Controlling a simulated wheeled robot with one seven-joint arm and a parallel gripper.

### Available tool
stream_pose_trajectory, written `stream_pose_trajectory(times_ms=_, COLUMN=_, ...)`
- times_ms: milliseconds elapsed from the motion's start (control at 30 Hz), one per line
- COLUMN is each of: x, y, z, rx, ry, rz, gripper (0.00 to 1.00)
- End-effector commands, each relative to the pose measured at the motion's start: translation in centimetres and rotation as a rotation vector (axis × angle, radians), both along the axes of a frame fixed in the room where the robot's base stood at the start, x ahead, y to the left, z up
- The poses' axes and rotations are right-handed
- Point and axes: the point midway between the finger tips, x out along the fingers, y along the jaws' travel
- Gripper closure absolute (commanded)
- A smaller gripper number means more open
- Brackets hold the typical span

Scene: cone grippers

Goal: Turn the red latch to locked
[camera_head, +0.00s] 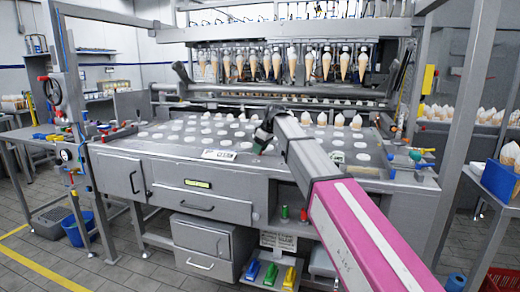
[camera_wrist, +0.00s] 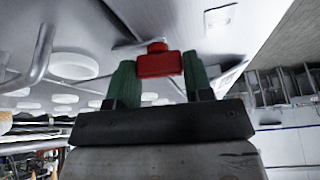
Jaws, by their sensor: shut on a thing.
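The red latch (camera_wrist: 160,62) shows in the wrist view as a small red block with a round knob behind it, against a pale grey metal surface. My gripper (camera_wrist: 160,72) has two green fingers, one on each side of the latch, and is shut on it. The right finger is close against the red block; a narrow gap seems to show by the left one. In the head view my gripper (camera_head: 263,135) is a small dark green shape over the machine's worktop (camera_head: 230,160). The latch is not distinguishable there, and its turned position is hard to tell.
Rows of ice cream cones (camera_head: 275,65) hang on a rack behind the worktop. A white label plate (camera_head: 219,155) lies left of my gripper. Grey posts stand at both sides. Blue, green and yellow pedals (camera_head: 270,273) sit below. Grey floor is open at the front left.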

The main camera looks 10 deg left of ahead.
Motion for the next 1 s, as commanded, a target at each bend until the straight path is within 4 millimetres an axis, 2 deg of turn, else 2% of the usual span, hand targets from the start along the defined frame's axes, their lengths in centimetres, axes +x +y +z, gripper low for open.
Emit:
stream_pose_trajectory(times_ms=333, x=0.09, y=0.03, z=0.05, rx=0.000, ry=0.000, rz=0.157, gripper=0.77)
stream_pose_trajectory(times_ms=900, x=0.06, y=0.00, z=0.03, rx=0.000, ry=-0.001, rz=0.190, gripper=0.77)
stream_pose_trajectory(times_ms=933, x=0.06, y=0.00, z=0.03, rx=0.000, ry=-0.001, rz=0.190, gripper=0.50)
stream_pose_trajectory(times_ms=1000, x=0.06, y=0.00, z=0.02, rx=-0.001, ry=0.000, rz=0.189, gripper=0.28)
